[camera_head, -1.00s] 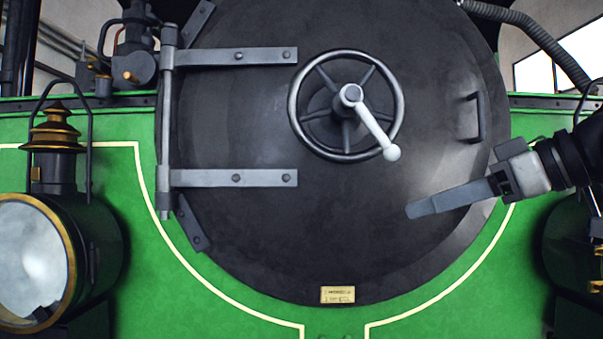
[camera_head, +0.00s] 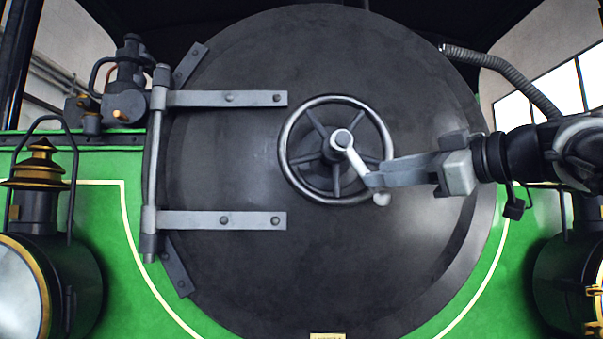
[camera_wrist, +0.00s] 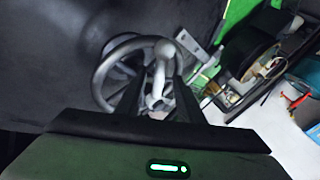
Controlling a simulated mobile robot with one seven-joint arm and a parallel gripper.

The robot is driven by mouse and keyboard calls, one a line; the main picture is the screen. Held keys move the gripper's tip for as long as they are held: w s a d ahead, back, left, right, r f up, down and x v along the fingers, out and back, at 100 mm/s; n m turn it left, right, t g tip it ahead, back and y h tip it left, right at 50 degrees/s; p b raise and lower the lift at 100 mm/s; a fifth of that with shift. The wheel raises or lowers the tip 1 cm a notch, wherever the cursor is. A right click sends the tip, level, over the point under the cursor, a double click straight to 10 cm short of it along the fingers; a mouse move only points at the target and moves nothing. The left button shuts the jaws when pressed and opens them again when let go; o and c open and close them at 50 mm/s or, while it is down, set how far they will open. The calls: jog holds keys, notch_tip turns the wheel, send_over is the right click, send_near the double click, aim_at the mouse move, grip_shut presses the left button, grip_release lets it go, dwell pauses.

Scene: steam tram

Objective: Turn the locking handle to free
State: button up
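The locking handle (camera_head: 361,164) is a pale lever with a round knob, angled down to the right from the hub of a grey handwheel (camera_head: 284,155) on the dark round door. My gripper (camera_head: 372,179) reaches in from the right; its fingers overlap the lower part of the lever, and the knob shows just below them. In the wrist view the dark fingers of my gripper (camera_wrist: 157,95) stand apart, with the locking handle (camera_wrist: 160,72) showing between them. I cannot tell whether either finger touches it. The handwheel (camera_wrist: 97,75) lies behind them.
Grey hinge straps (camera_head: 225,98) cross the left of the door. A brass-topped lamp (camera_head: 40,170) stands at the left, and another lamp (camera_head: 560,265) at the lower right. A ribbed hose (camera_head: 490,62) hangs at the upper right. The door below the wheel is clear.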

aim_at(360, 168)
jog(key=shift+p+x, duration=0.3)
jog(key=shift+x, duration=2.1)
grip_shut()
